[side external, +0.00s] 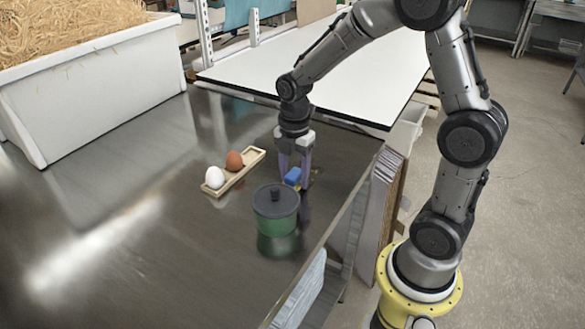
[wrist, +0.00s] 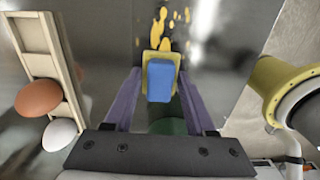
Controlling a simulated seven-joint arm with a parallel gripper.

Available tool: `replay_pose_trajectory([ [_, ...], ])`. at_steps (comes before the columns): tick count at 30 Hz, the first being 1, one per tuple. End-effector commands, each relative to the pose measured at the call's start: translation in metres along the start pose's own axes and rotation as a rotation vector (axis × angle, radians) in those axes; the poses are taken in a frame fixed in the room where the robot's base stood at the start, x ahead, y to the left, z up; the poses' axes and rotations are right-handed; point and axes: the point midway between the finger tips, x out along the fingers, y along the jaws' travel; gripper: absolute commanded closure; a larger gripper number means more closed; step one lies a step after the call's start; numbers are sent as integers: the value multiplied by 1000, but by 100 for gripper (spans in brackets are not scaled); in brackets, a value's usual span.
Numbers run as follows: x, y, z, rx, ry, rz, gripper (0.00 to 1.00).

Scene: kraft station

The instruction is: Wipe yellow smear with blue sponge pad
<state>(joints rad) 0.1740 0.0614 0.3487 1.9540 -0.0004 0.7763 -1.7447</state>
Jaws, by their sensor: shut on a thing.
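The blue sponge pad (side external: 292,176) is between the fingers of my gripper (side external: 295,181), low over the metal table, beside the green pot. In the wrist view the blue pad (wrist: 161,78) has a dull yellow edge showing around it, and my gripper (wrist: 159,82) is shut on it with its purple fingers at either side. I cannot tell if the pad touches the table. The yellow smear (wrist: 166,35) is a group of streaks and spots on the table just beyond the pad in the wrist view. In the side view I cannot make out the smear.
A wooden egg holder (side external: 246,166) with a white egg (side external: 214,177) and a brown egg (side external: 234,161) lies to the left. A white bin (side external: 105,85) of straw stands at the upper left.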

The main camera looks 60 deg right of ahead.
Motion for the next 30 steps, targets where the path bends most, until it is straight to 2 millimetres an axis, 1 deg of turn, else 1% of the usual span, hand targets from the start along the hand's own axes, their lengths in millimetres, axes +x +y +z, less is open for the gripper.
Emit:
replay_pose_trajectory([
  [5, 3, 0, 17, 4, 0, -2, 97],
  [30, 3, 0, 93, 3, 0, -2, 97],
])
